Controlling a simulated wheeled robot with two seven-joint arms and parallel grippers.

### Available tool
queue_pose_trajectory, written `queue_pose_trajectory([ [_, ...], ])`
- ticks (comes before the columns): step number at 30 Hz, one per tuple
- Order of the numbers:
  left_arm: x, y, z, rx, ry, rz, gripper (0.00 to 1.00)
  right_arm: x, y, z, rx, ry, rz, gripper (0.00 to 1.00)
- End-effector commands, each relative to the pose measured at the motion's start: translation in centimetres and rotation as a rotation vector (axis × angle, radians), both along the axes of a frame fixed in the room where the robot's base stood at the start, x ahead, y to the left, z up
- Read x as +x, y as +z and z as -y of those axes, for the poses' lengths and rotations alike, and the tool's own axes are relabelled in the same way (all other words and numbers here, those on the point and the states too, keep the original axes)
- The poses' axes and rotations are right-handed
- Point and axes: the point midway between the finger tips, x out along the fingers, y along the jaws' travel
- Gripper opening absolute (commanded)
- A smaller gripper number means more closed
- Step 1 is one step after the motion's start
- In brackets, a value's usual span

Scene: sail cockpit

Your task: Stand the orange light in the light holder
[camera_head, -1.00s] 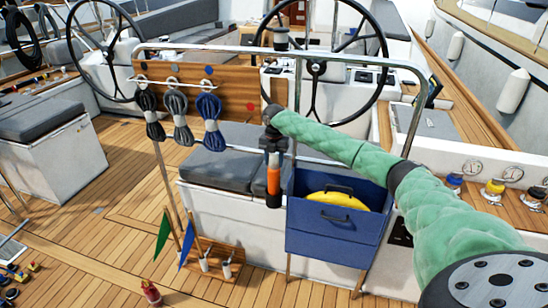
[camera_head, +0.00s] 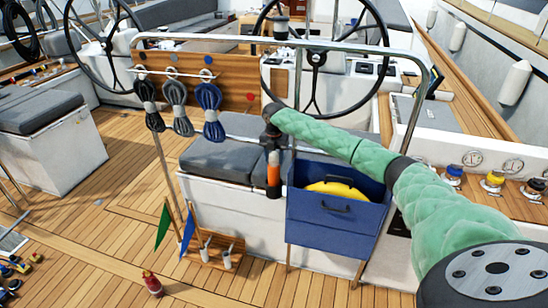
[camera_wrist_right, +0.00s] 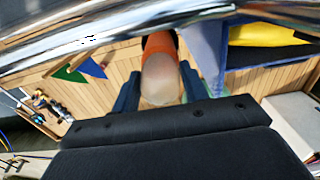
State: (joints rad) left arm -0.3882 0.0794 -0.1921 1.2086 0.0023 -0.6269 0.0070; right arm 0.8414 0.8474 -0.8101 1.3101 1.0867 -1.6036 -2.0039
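The orange light (camera_head: 273,172) hangs upright in front of the grey cushions, just left of the blue box. My right gripper (camera_head: 271,138) is above it, with its fingers around the upper part. In the right wrist view the light's pale, clear dome (camera_wrist_right: 160,82) lies between the two dark fingers, with its orange body (camera_wrist_right: 160,44) beyond. A dark piece (camera_head: 273,190) shows at the light's lower end. I cannot tell whether it is the light holder or the light's own base. My left gripper is out of view.
A steel rail (camera_head: 290,43) arches over the area and crosses close in the wrist view. The blue box (camera_head: 330,225) holds something yellow (camera_head: 338,188). Rope coils (camera_head: 178,105) hang at left. A wooden rack (camera_head: 212,250) with flags and white cups stands below.

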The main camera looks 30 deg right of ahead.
Motion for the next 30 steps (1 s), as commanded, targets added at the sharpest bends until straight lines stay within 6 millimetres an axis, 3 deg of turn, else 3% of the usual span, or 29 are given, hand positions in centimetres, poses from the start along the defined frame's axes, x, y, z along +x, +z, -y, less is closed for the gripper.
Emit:
queue_pose_trajectory([
  [1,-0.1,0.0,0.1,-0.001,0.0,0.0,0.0,0.0,0.1,0.0,0.001,0.0,0.001,0.54],
  [3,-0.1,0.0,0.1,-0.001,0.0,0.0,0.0,0.0,0.1,0.0,0.001,0.0,0.001,0.68],
  [16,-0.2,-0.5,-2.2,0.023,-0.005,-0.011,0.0,0.1,0.6,0.0,0.0,0.0,0.001,0.68],
  [20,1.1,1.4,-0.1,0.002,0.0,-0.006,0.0,0.1,2.0,0.0,0.0,0.001,0.003,0.68],
  [30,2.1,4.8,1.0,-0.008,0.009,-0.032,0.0,0.1,6.5,0.0,0.001,0.0,0.002,0.68],
])
